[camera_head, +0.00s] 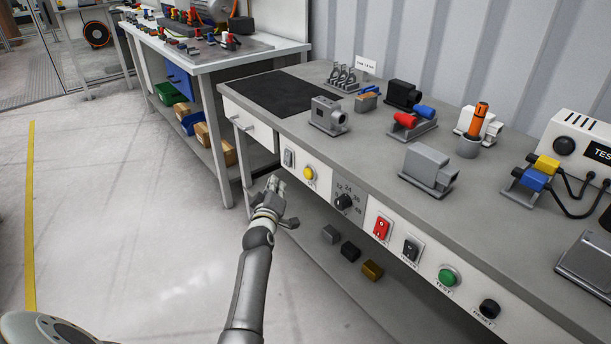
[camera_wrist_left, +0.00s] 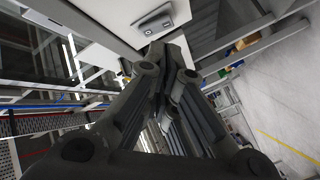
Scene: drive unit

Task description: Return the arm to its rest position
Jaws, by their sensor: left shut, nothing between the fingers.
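My left arm comes in from the bottom of the head view. Its gripper (camera_head: 273,186) is in front of the workbench's white front panel, just below and left of the yellow button (camera_head: 309,173). The gripper is shut and empty. In the left wrist view the closed fingers (camera_wrist_left: 165,65) point up at a light panel with a grey switch plate (camera_wrist_left: 160,20). I cannot tell whether the fingertips touch the panel. My right gripper is not in view.
The workbench (camera_head: 375,155) carries grey housings, a red and blue connector set and a test box (camera_head: 577,150). Its front panel has a dial (camera_head: 344,202), a red switch (camera_head: 381,228) and a green button (camera_head: 448,276). Clear floor (camera_head: 120,220) lies to the left.

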